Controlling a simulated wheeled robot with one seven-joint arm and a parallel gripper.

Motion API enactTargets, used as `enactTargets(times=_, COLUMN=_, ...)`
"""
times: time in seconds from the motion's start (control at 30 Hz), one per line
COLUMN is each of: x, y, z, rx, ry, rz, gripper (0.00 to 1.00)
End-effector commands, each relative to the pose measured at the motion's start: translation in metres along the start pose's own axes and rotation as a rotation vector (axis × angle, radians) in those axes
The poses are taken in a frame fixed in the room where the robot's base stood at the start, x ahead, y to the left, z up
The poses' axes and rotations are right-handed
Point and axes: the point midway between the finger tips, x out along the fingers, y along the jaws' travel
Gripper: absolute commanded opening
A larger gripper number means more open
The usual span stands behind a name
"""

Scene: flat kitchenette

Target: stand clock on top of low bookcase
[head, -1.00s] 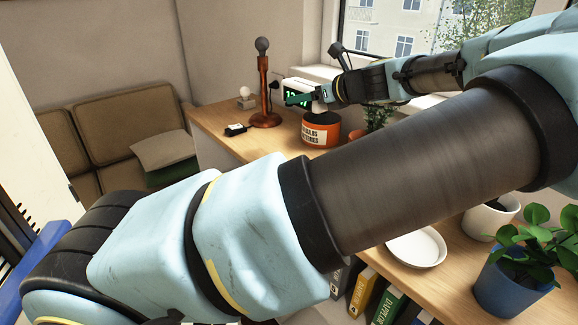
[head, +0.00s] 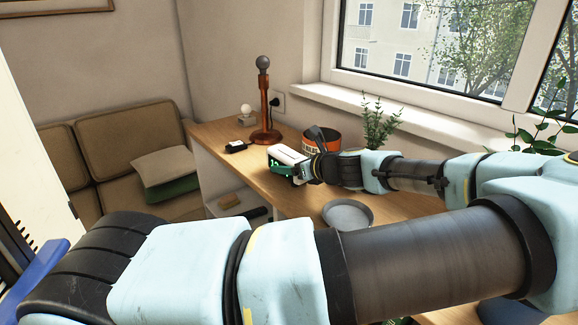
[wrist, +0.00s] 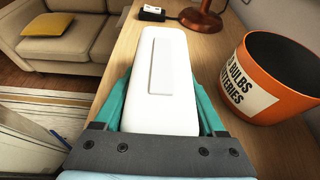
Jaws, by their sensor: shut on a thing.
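The clock (head: 286,154) is a white block with a green digital display facing the front, partly covered by a finger. In the wrist view the white clock (wrist: 172,102) lies lengthwise between the teal fingers. My gripper (head: 283,169) is shut on it, with a finger on either side in the wrist view (wrist: 163,92). The low bookcase (head: 302,203) has a long wooden top under the window. The clock is over this top near its front edge; I cannot tell whether it touches the wood.
An orange tub labelled for bulbs and batteries (head: 322,146) stands right beside my gripper. A grey dish (head: 347,214) sits nearer. Bare wood lies between lamp and clock.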

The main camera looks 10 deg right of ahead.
Motion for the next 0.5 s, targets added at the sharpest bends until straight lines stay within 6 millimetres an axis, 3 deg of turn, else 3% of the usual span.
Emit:
enactTargets(times=0.4, x=0.0028, y=-0.0001, z=-0.0062, rx=0.000, ry=-0.001, rz=0.000, gripper=0.00)
enactTargets(times=0.43, x=0.0029, y=-0.0002, z=-0.0068, rx=0.000, ry=0.000, rz=0.000, gripper=0.73)
enactTargets(times=0.5, x=0.0028, y=-0.0002, z=-0.0066, rx=0.000, ry=0.000, rz=0.000, gripper=0.81)
